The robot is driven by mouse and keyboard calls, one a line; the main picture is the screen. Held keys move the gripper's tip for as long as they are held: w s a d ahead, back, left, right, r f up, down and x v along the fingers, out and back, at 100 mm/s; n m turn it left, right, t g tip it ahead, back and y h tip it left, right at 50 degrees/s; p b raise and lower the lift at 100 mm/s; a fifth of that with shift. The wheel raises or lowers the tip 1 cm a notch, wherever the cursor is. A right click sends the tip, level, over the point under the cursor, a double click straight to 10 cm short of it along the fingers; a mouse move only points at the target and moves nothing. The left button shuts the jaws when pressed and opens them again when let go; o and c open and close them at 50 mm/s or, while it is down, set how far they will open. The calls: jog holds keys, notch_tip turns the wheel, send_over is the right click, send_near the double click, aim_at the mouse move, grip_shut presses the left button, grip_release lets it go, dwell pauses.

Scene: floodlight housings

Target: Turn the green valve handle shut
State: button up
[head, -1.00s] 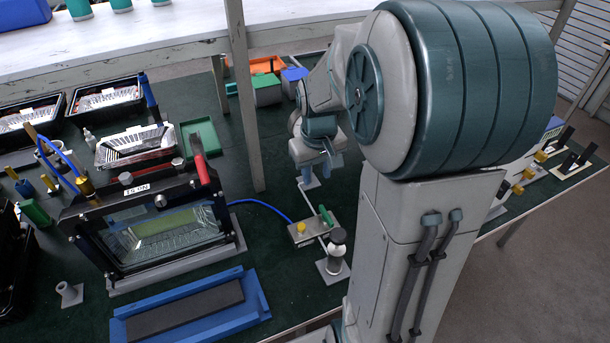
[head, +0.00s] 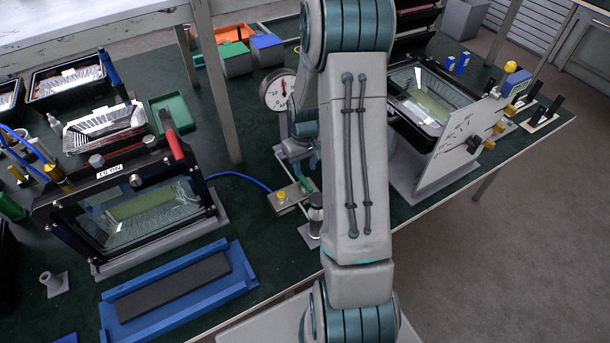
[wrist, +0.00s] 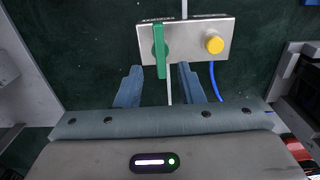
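The green valve handle (wrist: 159,50) stands upright in the wrist view, across the left part of a pale metal plate (wrist: 190,54). A round yellow knob (wrist: 214,44) sits on the plate's right half. My gripper (wrist: 159,68) is open, its two blue-grey fingers spread to either side of the handle's lower end. They look apart from the handle; I cannot tell how far above it they are. In the head view the plate (head: 286,199) is left of my arm, with the green handle (head: 306,185) small beside it. My gripper there is mostly hidden behind my arm.
A round dial gauge (head: 277,90) stands behind the plate. A dark cylinder on a base (head: 316,214) stands close in front. A floodlight housing in a frame (head: 135,210) and a blue tray (head: 180,290) are left. Another housing (head: 432,95) is right.

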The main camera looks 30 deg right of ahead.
aim_at(305, 180)
jog(key=shift+f+p, duration=0.35)
jog(key=shift+f, duration=2.45)
grip_shut()
